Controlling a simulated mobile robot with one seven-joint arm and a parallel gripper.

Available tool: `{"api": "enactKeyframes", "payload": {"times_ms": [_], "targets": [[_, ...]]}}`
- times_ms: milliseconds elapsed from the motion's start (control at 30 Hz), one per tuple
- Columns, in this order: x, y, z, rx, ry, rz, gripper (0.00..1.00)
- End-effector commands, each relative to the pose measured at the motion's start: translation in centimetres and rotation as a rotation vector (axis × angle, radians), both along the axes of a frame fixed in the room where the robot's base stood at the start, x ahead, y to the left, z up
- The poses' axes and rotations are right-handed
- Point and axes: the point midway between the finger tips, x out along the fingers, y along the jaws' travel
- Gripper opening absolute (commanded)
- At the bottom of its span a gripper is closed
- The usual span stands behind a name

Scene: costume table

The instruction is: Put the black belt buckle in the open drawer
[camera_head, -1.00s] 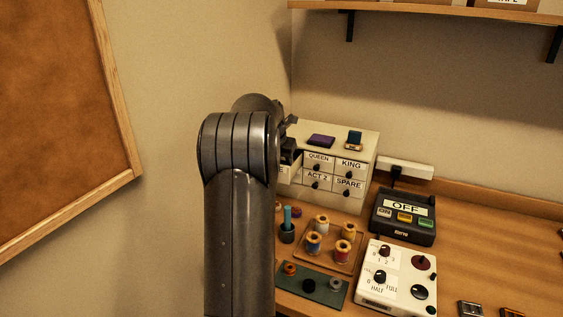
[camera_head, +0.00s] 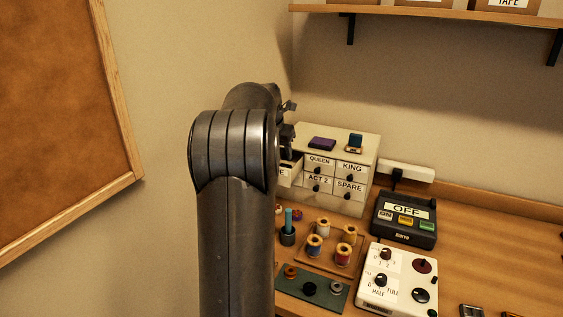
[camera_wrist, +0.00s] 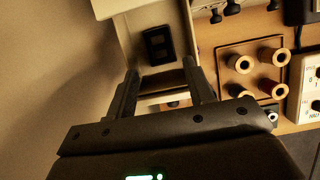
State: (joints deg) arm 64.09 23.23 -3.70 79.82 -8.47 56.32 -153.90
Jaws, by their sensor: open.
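The black belt buckle (camera_wrist: 158,45) lies on the floor of the open drawer (camera_wrist: 110,9), apart from my fingers. It is a dark rectangular frame with two openings. My gripper (camera_wrist: 160,70) is open and empty, its two fingers spread over the near end of the drawer. In the head view the open drawer (camera_head: 287,171) sticks out from the left of the cream drawer cabinet (camera_head: 346,202), partly hidden by my arm. There my gripper (camera_head: 288,135) shows only in part above the drawer, and the buckle is hidden.
A purple item (camera_head: 322,144) and a blue-topped item (camera_head: 355,142) lie on the cabinet. A spool tray (camera_head: 333,265), a green mat (camera_head: 322,300), a white knob box (camera_head: 375,296) and a black switch box (camera_head: 404,236) stand on the table. The wall is close on the left.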

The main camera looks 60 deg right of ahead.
Motion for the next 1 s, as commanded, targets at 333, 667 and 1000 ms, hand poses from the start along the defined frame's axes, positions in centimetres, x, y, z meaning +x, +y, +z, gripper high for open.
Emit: {"api": "enactKeyframes", "payload": {"times_ms": [333, 667, 1000], "targets": [[0.0, 2.0, 4.8, 0.000, 0.000, -0.001, 0.48], [0.0, 2.1, 5.2, 0.001, 0.000, -0.001, 0.48], [0.0, 2.2, 5.1, 0.000, 0.000, -0.001, 0.48]]}}
